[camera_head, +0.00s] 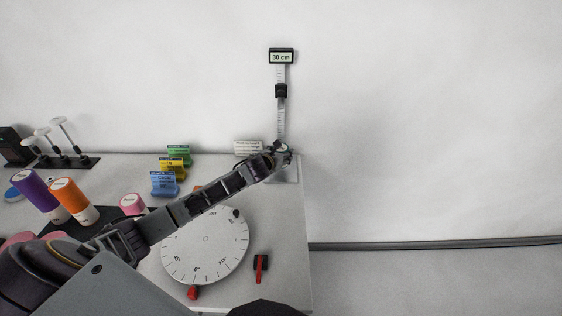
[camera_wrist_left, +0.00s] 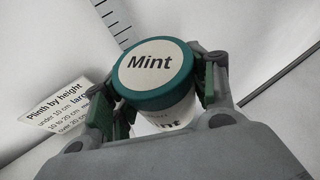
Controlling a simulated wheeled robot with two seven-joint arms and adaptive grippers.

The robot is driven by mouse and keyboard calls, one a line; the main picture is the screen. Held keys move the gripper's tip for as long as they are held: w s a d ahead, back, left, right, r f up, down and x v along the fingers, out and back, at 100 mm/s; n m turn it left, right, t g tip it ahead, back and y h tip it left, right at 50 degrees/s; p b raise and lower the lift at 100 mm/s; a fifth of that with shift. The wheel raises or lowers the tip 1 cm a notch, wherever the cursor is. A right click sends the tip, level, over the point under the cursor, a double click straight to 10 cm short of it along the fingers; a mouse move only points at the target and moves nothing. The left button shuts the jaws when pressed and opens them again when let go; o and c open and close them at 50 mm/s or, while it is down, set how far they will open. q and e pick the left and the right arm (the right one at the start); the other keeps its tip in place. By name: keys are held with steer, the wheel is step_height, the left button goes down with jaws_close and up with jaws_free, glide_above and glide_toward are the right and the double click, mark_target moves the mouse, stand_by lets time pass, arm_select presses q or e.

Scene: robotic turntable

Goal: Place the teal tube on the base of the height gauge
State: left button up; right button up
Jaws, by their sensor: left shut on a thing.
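The teal tube (camera_wrist_left: 157,74) has a teal rim and a white top marked "Mint". It shows large in the left wrist view, between the fingers of my left gripper (camera_wrist_left: 160,92), which is shut on it. In the head view my left gripper (camera_head: 282,152) is at the height gauge (camera_head: 281,112), over or beside its base (camera_head: 284,175). The gauge is a tall scale with a black slider and a display reading "30 cm". My arm and gripper hide most of the tube there. I cannot tell whether the tube touches the base. My right gripper is not in view.
A white round turntable (camera_head: 205,262) lies below my left arm. Purple (camera_head: 36,191) and orange (camera_head: 73,200) tubes stand at left. Green, yellow and blue labelled blocks (camera_head: 165,184) sit behind the arm. A white sign (camera_head: 247,147) stands left of the gauge. The table's right edge is close to the base.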

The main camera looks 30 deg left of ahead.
arm_select(q)
steer(key=shift+f, duration=1.8)
steer(key=o, duration=1.1)
steer(key=shift+f, duration=0.15)
steer(key=shift+s, duration=0.1)
steer(key=shift+v, duration=6.05)
